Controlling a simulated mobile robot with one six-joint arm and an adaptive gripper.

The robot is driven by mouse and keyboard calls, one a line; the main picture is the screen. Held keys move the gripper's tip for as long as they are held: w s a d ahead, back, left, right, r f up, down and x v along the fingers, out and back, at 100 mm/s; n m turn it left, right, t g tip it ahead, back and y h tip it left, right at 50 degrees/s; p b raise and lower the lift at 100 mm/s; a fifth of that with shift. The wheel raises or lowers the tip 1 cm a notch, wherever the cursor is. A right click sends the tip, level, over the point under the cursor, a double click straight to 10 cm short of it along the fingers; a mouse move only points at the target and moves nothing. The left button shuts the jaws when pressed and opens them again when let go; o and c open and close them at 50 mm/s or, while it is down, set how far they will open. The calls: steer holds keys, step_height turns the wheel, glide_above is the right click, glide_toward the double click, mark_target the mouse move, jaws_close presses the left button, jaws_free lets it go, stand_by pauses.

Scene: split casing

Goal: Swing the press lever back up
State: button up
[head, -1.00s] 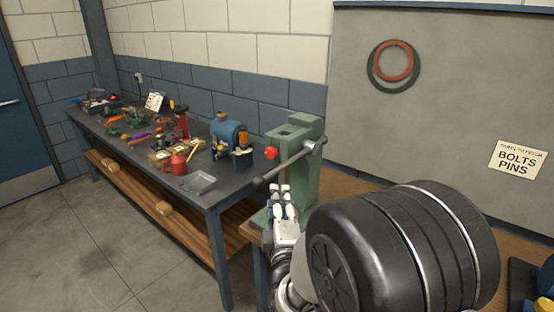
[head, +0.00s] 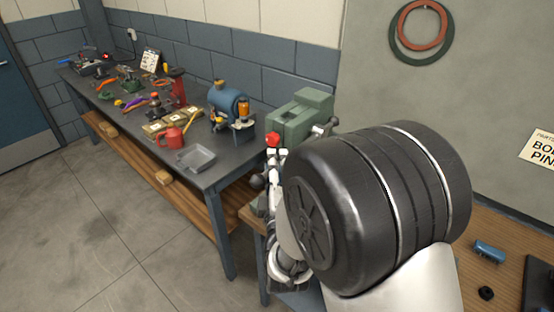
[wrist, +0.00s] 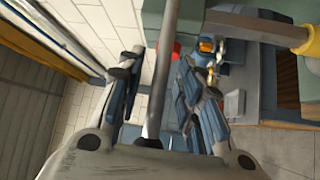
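The green press (head: 303,118) stands at the right end of the workbench, with a red knob (head: 272,139) on its side. Its lever pivot (head: 329,126) shows at the right; my arm hides most of the lever. A dark ball (head: 257,182), seemingly the lever's end, shows left of my gripper (head: 274,166). In the wrist view the grey lever bar (wrist: 160,85) runs between the two fingers of my gripper (wrist: 158,68). The fingers are apart, with a gap visible on both sides of the bar. The red knob (wrist: 176,50) is behind the right fingertip.
A wooden table (head: 510,235) with a blue cylinder (head: 489,251) is at the right. The floor on the left is clear.

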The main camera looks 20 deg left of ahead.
steer(key=shift+s, duration=0.1)
steer(key=shift+c, duration=0.6)
jaws_close()
